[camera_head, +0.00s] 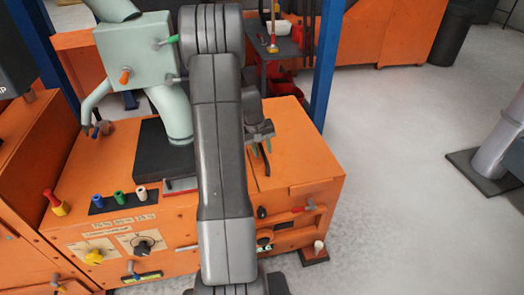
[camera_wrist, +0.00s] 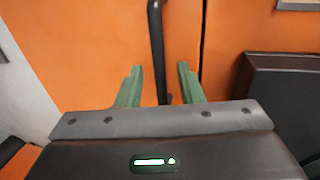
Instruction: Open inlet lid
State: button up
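The inlet lid appears to be the orange panel (camera_head: 308,150) on the right part of the machine top, lying flat and closed. It fills the left of the wrist view (camera_wrist: 85,50), with a seam along its edge. A black bar handle (camera_wrist: 157,45) stands on it; part of the handle shows in the head view (camera_head: 267,165). My gripper (camera_head: 261,150) is over the lid at the handle. In the wrist view my gripper (camera_wrist: 160,70) has its green fingers apart, one on each side of the handle, with gaps visible. Depth between fingertips and handle is hard to tell.
A black plate (camera_head: 155,155) with a pale green pipe (camera_head: 172,115) and box (camera_head: 136,55) stands left of the lid. Knobs (camera_head: 95,256) and levers line the machine's front. A blue post (camera_head: 325,65) rises behind. Open floor (camera_head: 410,140) lies to the right.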

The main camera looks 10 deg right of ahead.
jog(key=shift+f, duration=0.1)
grip_shut()
